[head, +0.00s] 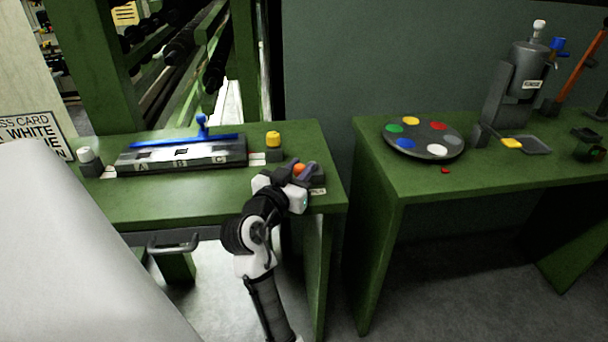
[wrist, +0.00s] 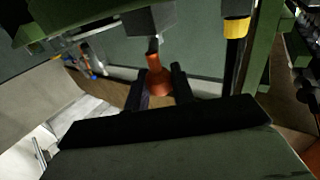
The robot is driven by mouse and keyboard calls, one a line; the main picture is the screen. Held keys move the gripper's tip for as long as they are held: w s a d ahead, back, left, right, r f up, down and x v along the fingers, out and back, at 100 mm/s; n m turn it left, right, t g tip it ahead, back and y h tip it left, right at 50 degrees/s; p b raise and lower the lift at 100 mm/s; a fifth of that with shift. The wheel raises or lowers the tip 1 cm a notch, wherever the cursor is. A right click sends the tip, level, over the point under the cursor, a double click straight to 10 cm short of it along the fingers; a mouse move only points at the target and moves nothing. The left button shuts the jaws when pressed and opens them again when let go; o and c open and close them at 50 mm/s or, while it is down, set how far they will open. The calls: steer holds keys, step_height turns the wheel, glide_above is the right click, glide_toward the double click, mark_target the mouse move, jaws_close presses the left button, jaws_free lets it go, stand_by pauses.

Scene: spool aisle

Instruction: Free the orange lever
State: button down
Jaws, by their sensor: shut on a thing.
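The orange lever (head: 299,168) shows as a small orange knob at the right front corner of the left green table. In the wrist view the orange lever (wrist: 158,80) stands between the two dark fingers, joined to a grey block (wrist: 149,20). My gripper (head: 302,171) is shut on it; the fingers (wrist: 160,88) also show on either side of it in the wrist view. The lower part of its mount is partly hidden by my gripper in the head view.
The left table holds a grey box (head: 180,160) marked A, B, C with a blue bar (head: 185,140), a white knob (head: 86,155) and a yellow knob (head: 273,139). The right table holds a dark disc (head: 424,151) with coloured spots and a grey machine (head: 524,80). A gap separates the tables.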

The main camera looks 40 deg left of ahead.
steer(key=shift+a+m+h, duration=0.3)
steer(key=shift+m+h, duration=0.1)
steer(key=shift+h, duration=0.2)
steer(key=c, duration=1.2)
jaws_free()
steer(key=shift+s+b, duration=0.1)
steer(key=shift+b, duration=0.2)
steer(key=s+d+b, duration=0.2)
steer(key=s, duration=1.1)
steer(key=shift+s+d, duration=0.2)
steer(key=shift+s, duration=0.05)
steer(key=shift+c, duration=0.4)
